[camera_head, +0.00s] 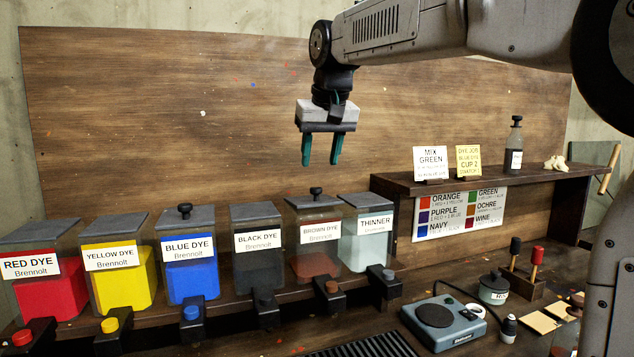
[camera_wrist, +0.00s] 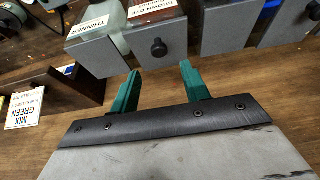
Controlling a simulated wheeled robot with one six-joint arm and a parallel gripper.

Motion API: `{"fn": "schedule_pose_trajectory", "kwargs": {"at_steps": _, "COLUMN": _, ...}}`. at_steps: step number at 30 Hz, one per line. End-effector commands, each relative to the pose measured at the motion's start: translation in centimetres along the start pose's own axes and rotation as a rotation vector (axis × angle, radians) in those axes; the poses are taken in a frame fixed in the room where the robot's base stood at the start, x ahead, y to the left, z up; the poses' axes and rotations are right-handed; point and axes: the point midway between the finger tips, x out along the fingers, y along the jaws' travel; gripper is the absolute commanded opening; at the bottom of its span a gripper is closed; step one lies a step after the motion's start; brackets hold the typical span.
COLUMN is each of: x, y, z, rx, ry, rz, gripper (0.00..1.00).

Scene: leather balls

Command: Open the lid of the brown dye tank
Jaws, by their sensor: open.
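The brown dye tank (camera_head: 318,261) stands in the row between the black dye tank and the thinner tank. It is clear-walled with dark brown dye low inside. Its grey lid (camera_head: 308,201) lies shut on top, with a black knob (camera_head: 316,191) standing up from it. My gripper (camera_head: 321,164) is open and empty, pointing down above and slightly right of this lid, apart from it. In the wrist view the lid's knob (camera_wrist: 158,47) shows just beyond the green fingertips (camera_wrist: 157,82). The brown dye label (camera_wrist: 155,8) is partly cut off by the frame's top edge.
The thinner tank (camera_head: 366,246) is close on the right and the black dye tank (camera_head: 259,269) on the left. A shelf (camera_head: 480,180) with sign cards and a bottle (camera_head: 514,145) is at the right. The wooden back panel (camera_head: 170,120) rises behind the tanks.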

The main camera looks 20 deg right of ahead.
Motion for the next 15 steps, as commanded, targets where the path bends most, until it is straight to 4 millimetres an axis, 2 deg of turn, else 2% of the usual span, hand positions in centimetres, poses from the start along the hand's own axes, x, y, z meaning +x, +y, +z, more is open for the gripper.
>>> {"fn": "schedule_pose_trajectory", "kwargs": {"at_steps": 9, "x": 5.1, "y": 0.0, "z": 0.1, "rx": 0.000, "ry": -0.003, "rz": 0.000, "gripper": 0.46}}
{"fn": "schedule_pose_trajectory", "kwargs": {"at_steps": 15, "x": 6.8, "y": 0.1, "z": 0.1, "rx": 0.000, "ry": -0.001, "rz": 0.000, "gripper": 0.46}}
